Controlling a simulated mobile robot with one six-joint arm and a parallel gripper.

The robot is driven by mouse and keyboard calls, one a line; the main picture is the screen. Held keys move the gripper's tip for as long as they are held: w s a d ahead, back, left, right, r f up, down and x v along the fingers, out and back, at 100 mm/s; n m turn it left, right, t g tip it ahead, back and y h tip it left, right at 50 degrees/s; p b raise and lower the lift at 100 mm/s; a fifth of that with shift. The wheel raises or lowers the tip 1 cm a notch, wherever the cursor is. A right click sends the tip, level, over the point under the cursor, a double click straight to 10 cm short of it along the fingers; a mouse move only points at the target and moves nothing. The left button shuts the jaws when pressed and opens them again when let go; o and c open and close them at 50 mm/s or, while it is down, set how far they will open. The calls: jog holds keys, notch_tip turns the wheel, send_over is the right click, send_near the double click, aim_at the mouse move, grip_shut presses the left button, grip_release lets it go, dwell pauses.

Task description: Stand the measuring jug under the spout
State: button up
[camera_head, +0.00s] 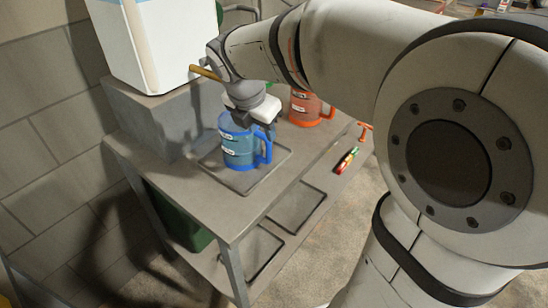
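A blue, see-through measuring jug (240,150) with a white label and a blue handle stands upright on a dark square tray (272,166) on the table. My gripper (256,122) is over the top of the jug, at its rim. Its fingers are mostly hidden, so I cannot tell whether they are shut on the jug. A white container (150,40) stands on a grey block at the left. A tan, rod-like piece (206,73) sticks out near it, partly behind my arm; I cannot tell whether it is the spout.
An orange jug (304,108) stands behind and right of the blue one. A red and green marker-like item (346,160) and a small orange item (365,131) lie near the table's right edge. The grey block (180,115) limits room at the left. The front tabletop (205,200) is clear.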

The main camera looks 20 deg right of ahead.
jog(key=s+d+f+m+y, duration=0.1)
jog(key=s+f+m, duration=0.2)
jog(key=s+m, duration=0.5)
jog(key=s+d+f+m+y, duration=0.1)
jog(key=s+f+m, duration=0.3)
jog(key=m, duration=1.3)
jog(key=s, duration=0.4)
jog(key=shift+s+d+f+m+g+y, duration=0.2)
jog(key=shift+s+d+m+g+y, duration=0.05)
jog(key=shift+m+g+y, duration=0.15)
